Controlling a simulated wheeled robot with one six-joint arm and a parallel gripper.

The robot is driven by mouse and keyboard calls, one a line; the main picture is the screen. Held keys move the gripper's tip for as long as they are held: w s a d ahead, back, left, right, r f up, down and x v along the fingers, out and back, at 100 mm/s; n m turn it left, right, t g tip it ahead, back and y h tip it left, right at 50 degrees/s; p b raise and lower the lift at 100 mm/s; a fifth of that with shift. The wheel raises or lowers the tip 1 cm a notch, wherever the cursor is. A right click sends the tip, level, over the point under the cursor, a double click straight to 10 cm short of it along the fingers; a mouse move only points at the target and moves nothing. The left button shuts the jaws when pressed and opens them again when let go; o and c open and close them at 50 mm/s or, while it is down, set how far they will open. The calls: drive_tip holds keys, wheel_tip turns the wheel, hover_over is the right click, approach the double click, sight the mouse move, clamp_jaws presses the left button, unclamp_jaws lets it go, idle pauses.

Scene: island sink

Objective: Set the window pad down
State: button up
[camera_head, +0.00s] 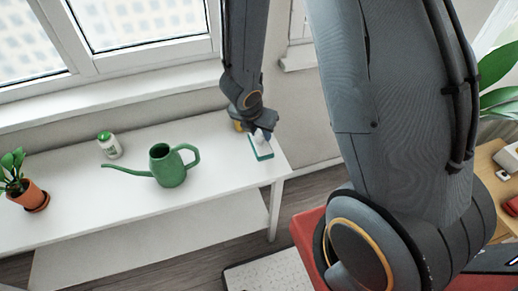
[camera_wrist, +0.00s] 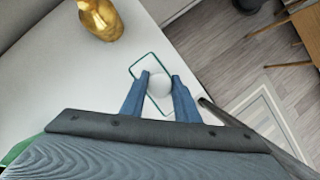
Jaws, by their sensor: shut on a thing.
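The window pad (camera_head: 262,153) is a flat white pad with a green edge and a round white knob. It is at the right end of the white bench, at or just above its top; I cannot tell whether it touches. In the wrist view the pad (camera_wrist: 150,62) lies beneath my fingers, with its green outline showing. My gripper (camera_wrist: 160,77) is shut on the pad's knob, one blue finger on each side. In the head view my gripper (camera_head: 260,136) comes down on the pad from above, and the fingers partly hide the knob.
A gold object (camera_wrist: 103,20) stands close to the pad on the bench (camera_head: 225,205). A green watering can (camera_head: 170,168), a white bottle with a green cap (camera_head: 110,145) and a potted plant (camera_head: 28,195) stand further left. The bench's right edge is close to the pad.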

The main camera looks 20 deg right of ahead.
sight(259, 144)
wheel_tip(259, 144, down, 7)
drive_tip(key=shift+r, duration=0.15)
idle(0.4)
drive_tip(key=o, duration=0.9)
drive_tip(key=shift+o, duration=0.2)
